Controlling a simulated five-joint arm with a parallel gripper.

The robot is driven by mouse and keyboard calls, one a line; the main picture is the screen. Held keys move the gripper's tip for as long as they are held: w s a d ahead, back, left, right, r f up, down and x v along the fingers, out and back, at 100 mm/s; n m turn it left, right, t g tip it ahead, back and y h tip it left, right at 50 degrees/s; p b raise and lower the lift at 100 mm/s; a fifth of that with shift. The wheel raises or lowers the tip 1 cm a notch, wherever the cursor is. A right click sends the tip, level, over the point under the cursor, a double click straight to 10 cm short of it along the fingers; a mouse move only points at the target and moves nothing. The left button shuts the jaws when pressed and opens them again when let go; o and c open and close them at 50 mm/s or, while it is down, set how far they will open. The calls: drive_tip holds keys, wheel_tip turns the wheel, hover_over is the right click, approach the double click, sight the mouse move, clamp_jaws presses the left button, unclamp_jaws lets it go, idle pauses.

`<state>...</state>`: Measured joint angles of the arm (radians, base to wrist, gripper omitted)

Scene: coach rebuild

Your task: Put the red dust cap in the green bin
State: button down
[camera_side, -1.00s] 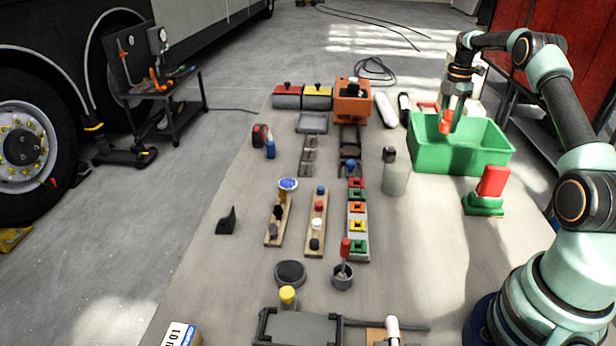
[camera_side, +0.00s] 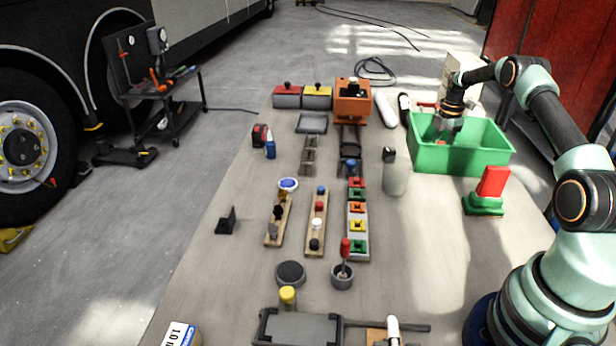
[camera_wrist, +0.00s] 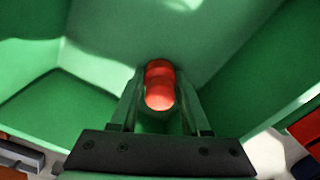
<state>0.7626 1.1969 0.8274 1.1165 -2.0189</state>
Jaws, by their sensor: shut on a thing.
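The red dust cap (camera_wrist: 160,86) sits between the two fingers of my gripper (camera_wrist: 160,100) in the wrist view. My gripper is shut on it. The green bin (camera_side: 460,162) stands at the back right of the bench in the side view.
A red block on a green base (camera_side: 490,182) stands right in front of the bin. A grey bottle with a dark top (camera_side: 396,178) stands left of it. Racks with coloured pieces (camera_side: 357,225) fill the middle.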

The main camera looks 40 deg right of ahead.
sight(442, 143)
drive_tip(key=shift+f, duration=0.15)
drive_tip(key=shift+c, duration=1.9)
unclamp_jaws()
wheel_tip(442, 143, up, 12)
drive_tip(key=shift+r, duration=0.1)
drive_tip(key=w+a+r+m+t+h, duration=0.1)
drive_tip(key=a+r+m, duration=0.2)
drive_tip(key=a+r, duration=0.6)
drive_tip(key=a+r+m+t, duration=0.1)
drive_tip(key=a+r+m, duration=0.3)
drive_tip(key=a, duration=0.8)
drive_tip(key=s+a+m+t, duration=0.1)
drive_tip(key=s+a+m, duration=0.2)
drive_tip(key=s+a, duration=0.4)
drive_tip(key=s+a+f+m+t+y, duration=0.1)
drive_tip(key=s+a+m, duration=0.3)
drive_tip(key=a, duration=0.7)
drive_tip(key=s+t, duration=0.1)
drive_tip(key=s, duration=0.1)
drive_tip(key=shift+s+a+t, duration=0.2)
drive_tip(key=shift+s+t, duration=0.1)
drive_tip(key=shift+s, duration=0.1)
